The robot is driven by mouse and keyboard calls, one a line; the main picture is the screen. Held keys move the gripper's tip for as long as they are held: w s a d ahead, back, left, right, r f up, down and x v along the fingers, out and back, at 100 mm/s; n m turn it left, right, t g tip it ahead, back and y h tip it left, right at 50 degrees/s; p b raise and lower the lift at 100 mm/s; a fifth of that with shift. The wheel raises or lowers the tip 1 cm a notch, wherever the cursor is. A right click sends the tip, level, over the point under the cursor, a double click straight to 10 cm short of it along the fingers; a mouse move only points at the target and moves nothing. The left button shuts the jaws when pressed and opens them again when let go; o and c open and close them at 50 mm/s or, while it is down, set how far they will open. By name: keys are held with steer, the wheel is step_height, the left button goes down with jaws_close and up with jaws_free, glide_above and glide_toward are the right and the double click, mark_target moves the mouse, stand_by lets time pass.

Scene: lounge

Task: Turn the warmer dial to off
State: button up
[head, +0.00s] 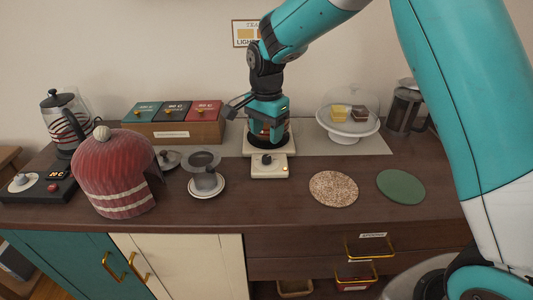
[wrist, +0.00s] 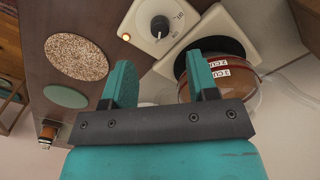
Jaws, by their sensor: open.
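The warmer (head: 270,172) is a cream unit on the counter below my gripper. Its black dial (head: 267,159) sits on the front panel; the dial (wrist: 160,27) also shows near the top of the wrist view, with small markings around it. An orange light (wrist: 126,37) glows on the panel's corner. A glass pot with brown liquid (wrist: 218,78) is on the warmer's dark round plate. My gripper (wrist: 160,82) is open, with nothing between its two teal fingers. In the head view my gripper (head: 268,118) is above the warmer, in front of the pot. The dial is apart from the fingers.
A speckled mat (head: 333,189) and a green mat (head: 401,187) lie to the right. A domed cake stand (head: 348,132) is at the back right. A drip filter cup (head: 205,178) and a red cosy (head: 113,175) stand left. A tea box (head: 174,132) is behind.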

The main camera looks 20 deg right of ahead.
mark_target(266, 156)
step_height(266, 156, down, 8)
steer(key=shift+r, duration=0.15)
steer(key=c, duration=0.9)
